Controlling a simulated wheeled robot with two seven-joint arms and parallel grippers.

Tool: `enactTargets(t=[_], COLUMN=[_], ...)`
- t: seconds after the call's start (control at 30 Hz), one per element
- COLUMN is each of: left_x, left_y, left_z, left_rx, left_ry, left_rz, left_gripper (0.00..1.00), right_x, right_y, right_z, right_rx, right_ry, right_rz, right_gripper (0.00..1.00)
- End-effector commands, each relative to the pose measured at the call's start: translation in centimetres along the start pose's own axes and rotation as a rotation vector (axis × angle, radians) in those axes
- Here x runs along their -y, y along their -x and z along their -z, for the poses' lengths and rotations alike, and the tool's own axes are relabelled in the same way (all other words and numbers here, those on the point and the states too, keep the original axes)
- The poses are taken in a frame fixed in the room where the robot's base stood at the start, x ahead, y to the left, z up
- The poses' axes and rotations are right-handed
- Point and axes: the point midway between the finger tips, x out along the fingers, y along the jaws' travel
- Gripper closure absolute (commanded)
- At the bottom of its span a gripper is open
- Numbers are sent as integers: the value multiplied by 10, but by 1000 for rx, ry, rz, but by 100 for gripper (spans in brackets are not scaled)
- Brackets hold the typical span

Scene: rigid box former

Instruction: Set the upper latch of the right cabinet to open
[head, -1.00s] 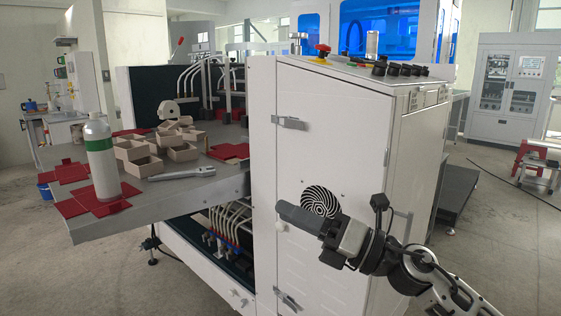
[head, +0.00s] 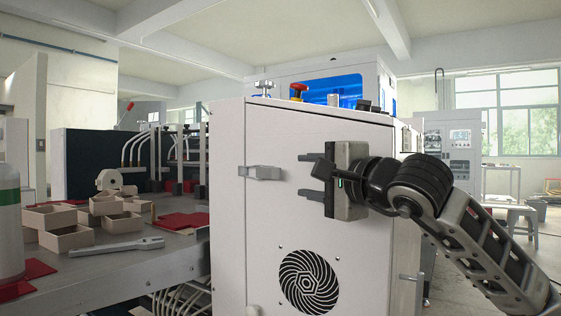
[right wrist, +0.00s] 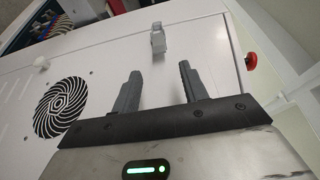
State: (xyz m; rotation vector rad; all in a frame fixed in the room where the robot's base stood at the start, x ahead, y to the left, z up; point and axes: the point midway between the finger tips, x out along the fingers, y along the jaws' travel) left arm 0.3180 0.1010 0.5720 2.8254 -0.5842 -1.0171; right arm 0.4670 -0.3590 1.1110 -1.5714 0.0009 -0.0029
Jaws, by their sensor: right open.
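The white cabinet (head: 270,225) fills the middle of the head view. Its upper latch (head: 262,172) is a small metal piece lying horizontally at the left edge of the door; it also shows in the right wrist view (right wrist: 158,42), beyond the fingertips. I cannot tell surely whether the latch is set open. My right gripper (head: 306,176) is open and empty in front of the door, to the right of the latch, with its fingers pointing toward it. In the right wrist view the latch lies in line with the gap between the fingers (right wrist: 158,70), apart from them. My left gripper is out of view.
A round black vent (head: 309,281) is low on the door. A red button (head: 298,91) stands on the cabinet top. The space left of the latch looks free.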

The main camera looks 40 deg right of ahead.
Motion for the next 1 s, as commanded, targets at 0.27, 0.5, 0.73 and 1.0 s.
enactTargets(t=[0.27, 0.5, 0.73, 1.0], left_x=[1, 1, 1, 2], left_y=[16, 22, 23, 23], left_z=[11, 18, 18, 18], left_rx=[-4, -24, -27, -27], left_ry=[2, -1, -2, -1], left_rz=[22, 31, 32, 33], left_gripper=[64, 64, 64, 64], right_x=[1, -1, -2, -2], right_y=[-58, -84, -88, -87], right_z=[-2, -1, -1, -1], right_rx=[4, 2, 2, 2], right_ry=[-5, -2, 0, 0], right_rz=[-1, -1, -1, -1], right_gripper=[56, 56, 56, 98])
